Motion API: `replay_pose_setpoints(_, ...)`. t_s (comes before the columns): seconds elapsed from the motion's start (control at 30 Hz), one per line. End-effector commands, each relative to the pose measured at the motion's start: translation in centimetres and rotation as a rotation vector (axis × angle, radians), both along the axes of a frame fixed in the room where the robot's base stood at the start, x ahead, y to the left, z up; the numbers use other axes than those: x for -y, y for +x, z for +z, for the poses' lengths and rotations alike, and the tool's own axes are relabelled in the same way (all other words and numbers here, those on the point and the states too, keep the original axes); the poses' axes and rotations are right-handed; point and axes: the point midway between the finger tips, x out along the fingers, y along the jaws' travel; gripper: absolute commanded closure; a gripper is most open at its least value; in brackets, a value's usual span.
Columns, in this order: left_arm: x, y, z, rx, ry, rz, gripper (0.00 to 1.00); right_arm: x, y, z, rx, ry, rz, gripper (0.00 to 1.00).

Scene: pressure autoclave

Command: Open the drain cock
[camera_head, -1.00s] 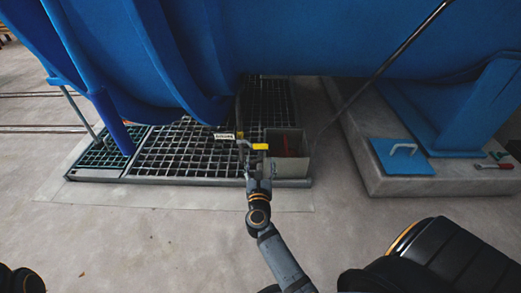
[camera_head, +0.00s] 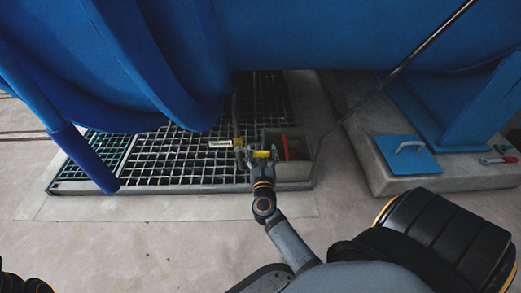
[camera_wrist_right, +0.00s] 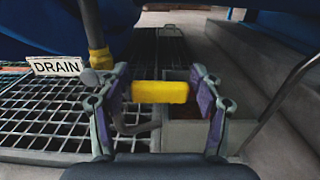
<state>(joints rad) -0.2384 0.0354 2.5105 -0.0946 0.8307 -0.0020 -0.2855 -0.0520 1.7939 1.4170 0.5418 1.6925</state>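The drain cock's yellow handle (camera_head: 262,154) sits at the end of the drain pipe over the floor grating, and it also shows in the right wrist view (camera_wrist_right: 160,92). A white DRAIN sign (camera_wrist_right: 56,66) hangs left of the pipe (camera_wrist_right: 97,50), which has a brass-coloured fitting. My right gripper (camera_wrist_right: 162,97) is open, with its two fingers wide apart on either side of the yellow handle. The handle spans most of the gap; whether the pads touch it I cannot tell. My left gripper is out of view.
A blue vessel (camera_head: 300,35) overhangs the grating (camera_head: 180,155). A grey box-like sump (camera_head: 294,172) with a red item inside is beside the handle. A concrete plinth (camera_head: 375,178) at right carries a blue plate (camera_head: 406,156) with a handle. The floor in front is clear.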

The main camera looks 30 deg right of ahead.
Motion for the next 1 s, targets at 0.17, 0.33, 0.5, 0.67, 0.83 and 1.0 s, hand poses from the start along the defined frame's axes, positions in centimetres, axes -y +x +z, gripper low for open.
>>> replay_pose_setpoints(0.17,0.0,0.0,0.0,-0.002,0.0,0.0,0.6,0.0,0.0,0.0,0.0,0.0,0.0,0.58)
replay_pose_setpoints(0.33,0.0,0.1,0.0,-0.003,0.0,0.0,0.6,0.0,0.0,0.0,0.0,0.0,0.0,0.81)
replay_pose_setpoints(0.5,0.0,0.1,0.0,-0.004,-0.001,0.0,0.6,0.0,0.0,0.0,0.0,0.0,0.0,1.0)
replay_pose_setpoints(0.67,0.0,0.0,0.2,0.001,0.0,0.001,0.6,0.0,0.0,0.2,-0.004,-0.008,0.0,1.0)
replay_pose_setpoints(0.83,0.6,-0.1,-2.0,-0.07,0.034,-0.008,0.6,0.0,0.1,0.8,-0.024,-0.041,0.0,1.0)
replay_pose_setpoints(1.0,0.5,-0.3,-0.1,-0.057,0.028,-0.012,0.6,-0.1,0.1,1.7,-0.07,-0.114,0.0,1.0)
